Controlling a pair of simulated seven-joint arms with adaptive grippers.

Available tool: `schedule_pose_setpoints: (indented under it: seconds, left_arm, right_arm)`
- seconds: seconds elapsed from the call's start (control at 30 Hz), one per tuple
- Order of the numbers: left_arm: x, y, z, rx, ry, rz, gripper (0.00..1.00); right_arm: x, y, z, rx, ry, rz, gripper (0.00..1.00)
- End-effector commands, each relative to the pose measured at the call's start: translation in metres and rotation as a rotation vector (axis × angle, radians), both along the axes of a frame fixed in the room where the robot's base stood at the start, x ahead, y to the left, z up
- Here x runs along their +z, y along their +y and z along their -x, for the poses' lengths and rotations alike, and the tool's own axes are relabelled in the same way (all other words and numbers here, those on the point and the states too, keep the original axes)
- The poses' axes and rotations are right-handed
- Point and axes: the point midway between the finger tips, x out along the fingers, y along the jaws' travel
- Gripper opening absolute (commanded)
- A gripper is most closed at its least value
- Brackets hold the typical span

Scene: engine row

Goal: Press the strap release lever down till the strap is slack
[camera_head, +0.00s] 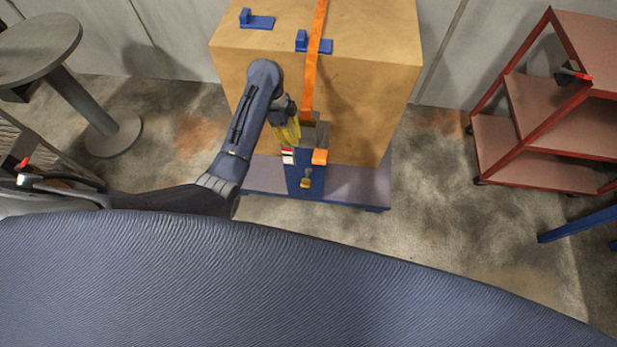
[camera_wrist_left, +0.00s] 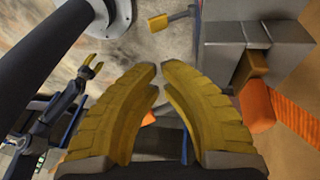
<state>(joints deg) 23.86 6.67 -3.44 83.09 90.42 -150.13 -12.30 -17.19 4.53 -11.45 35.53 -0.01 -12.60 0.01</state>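An orange strap (camera_head: 316,45) runs over a large tan crate (camera_head: 365,95) and down its front to a grey buckle housing (camera_head: 318,133), also in the left wrist view (camera_wrist_left: 245,32). Below it an orange tab (camera_head: 320,157), which looks like the release lever's end, sticks out; a rounded orange piece shows in the left wrist view (camera_wrist_left: 258,108). My left gripper (camera_head: 294,142) is left of the housing, its yellow fingers pointing down. In the left wrist view its fingertips (camera_wrist_left: 159,68) nearly meet with nothing held. Contact with the lever is not visible. My right gripper (camera_wrist_left: 91,63) appears small there, its fingers apart.
A blue post (camera_head: 304,182) with a small yellow paddle (camera_head: 306,183) stands before the crate. A red-and-white piece (camera_head: 288,156) is near my left fingertips. A red shelf cart (camera_head: 540,105) is right, a round grey table (camera_head: 38,48) left. Floor between crate and cart is clear.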

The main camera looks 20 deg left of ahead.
Motion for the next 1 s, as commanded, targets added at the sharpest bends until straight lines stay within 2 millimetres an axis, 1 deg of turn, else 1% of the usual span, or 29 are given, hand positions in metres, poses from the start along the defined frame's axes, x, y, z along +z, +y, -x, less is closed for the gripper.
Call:
schedule_pose_setpoints:
  seconds: [0.17, 0.27, 1.0]
  left_arm:
    - [-0.012, -0.005, 0.003, 0.001, 0.003, 0.003, 0.0]
    - [-0.024, -0.009, 0.005, 0.0, 0.004, 0.003, 0.0]
    - [-0.145, -0.05, 0.025, 0.0, 0.004, 0.001, 0.0]
  right_arm:
    - [0.0, 0.0, 0.0, 0.0, 0.0, 0.0, 0.44]
    - [0.0, 0.0, 0.0, 0.0, 0.0, 0.0, 0.44]
    - [0.0, 0.0, 0.0, 0.0, 0.0, 0.0, 0.44]
